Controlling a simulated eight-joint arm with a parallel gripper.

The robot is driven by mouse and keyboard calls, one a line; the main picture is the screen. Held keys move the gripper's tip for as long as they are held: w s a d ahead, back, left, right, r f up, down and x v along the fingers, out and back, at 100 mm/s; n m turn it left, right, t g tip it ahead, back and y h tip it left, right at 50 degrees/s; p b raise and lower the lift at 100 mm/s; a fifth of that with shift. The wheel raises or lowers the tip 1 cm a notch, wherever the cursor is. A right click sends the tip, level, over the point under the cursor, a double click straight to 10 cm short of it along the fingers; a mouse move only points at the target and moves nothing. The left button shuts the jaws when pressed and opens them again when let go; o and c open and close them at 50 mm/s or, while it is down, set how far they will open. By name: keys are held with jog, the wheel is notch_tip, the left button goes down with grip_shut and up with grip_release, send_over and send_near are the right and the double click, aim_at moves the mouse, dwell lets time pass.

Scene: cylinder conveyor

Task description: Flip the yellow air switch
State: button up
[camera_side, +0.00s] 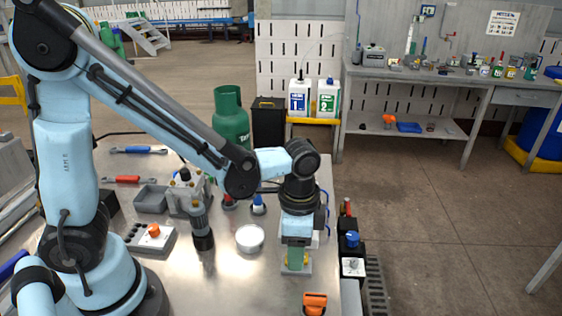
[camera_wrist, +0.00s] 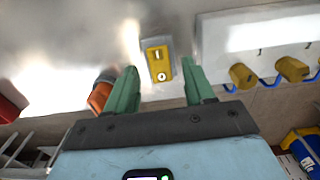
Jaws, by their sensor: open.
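In the side view my gripper (camera_side: 295,262) points down over the plate near the table's right edge. The fingers hide most of the switch there. I cannot tell whether the fingertips touch it.
An orange part (camera_wrist: 100,92) stands just left of my left finger. A white block with yellow knobs (camera_wrist: 243,74) and blue hoses is to the right. A white round dish (camera_side: 250,238) and a grey box with an orange button (camera_side: 154,231) lie left on the table.

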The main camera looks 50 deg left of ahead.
jog(key=shift+f, duration=0.8)
